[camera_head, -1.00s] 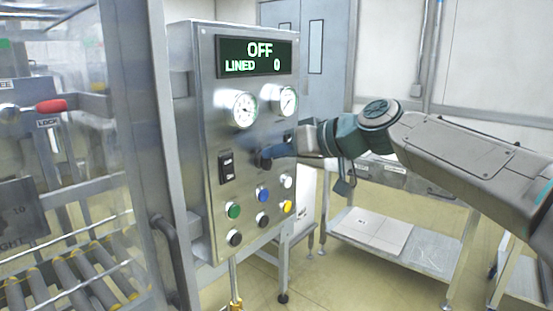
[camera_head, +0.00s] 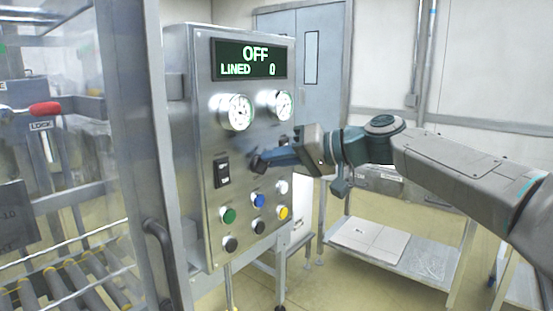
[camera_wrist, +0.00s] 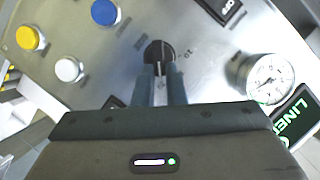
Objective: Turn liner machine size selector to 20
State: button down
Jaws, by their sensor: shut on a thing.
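The size selector is a black rotary knob (camera_wrist: 158,52) on the steel control panel (camera_head: 240,150). Size marks are printed around it in the wrist view; one looks like 10, the others are too blurred to read. My gripper (camera_wrist: 160,72) has its two blue-grey fingers closed on the knob, one on each side. In the head view my gripper (camera_head: 268,160) reaches the panel from the right, and the knob (camera_head: 258,166) shows just past the fingertips. The display (camera_head: 250,60) reads OFF and LINED 0.
Two gauges (camera_head: 236,111) sit above the knob. A black rocker switch (camera_head: 222,172) is at its left. Blue (camera_head: 258,200), green (camera_head: 229,215), yellow (camera_head: 283,212), white and black buttons lie below. A glass-sided machine frame (camera_head: 140,130) stands left; a steel table (camera_head: 400,250) stands behind.

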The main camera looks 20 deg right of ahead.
jog(key=c, duration=1.5)
grip_release()
jog(key=shift+d, duration=0.1)
jog(key=v, duration=1.4)
